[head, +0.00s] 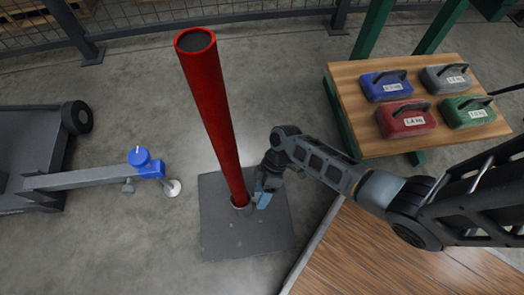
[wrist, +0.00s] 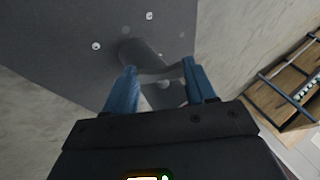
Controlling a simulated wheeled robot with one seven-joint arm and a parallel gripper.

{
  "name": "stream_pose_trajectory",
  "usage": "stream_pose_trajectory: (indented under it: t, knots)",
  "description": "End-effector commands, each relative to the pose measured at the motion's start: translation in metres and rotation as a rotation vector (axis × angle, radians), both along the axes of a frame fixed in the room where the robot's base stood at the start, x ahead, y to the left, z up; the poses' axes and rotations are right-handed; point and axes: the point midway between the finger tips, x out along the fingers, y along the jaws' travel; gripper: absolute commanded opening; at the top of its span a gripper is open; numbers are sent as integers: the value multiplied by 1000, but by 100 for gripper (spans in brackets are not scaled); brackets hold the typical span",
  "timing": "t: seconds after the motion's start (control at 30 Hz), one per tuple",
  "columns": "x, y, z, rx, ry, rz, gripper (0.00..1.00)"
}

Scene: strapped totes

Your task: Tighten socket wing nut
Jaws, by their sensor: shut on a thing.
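A red post (head: 212,105) stands slightly tilted in the picture, its lower end in a short grey socket (head: 241,208) on a dark square base plate (head: 245,240). In the head view my gripper (head: 262,198) is low at the right side of the socket, its blue fingers pointing down. In the wrist view my gripper (wrist: 160,68) has its two blue fingers apart, shut on the grey wing nut (wrist: 162,73) beside the socket (wrist: 135,52). The wing nut is hidden in the head view, and its exact shape is hard to make out.
A wooden-topped table (head: 350,110) at the upper right holds several coloured weights with handles. A wooden platform (head: 385,255) lies at the lower right. A grey trailer-like frame (head: 85,178) with a blue fitting is on the left. Concrete floor between is clear.

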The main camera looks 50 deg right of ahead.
Motion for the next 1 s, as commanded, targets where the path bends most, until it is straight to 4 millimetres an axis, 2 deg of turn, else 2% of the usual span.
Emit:
stream_pose_trajectory:
  t: [0.03,0.4,1.0]
  knots:
    - [4,0,-6,29,24,-8,25]
    - [5,-3,-4,200,197,-6,25]
    - [3,-5,-7,364,369,-1,25]
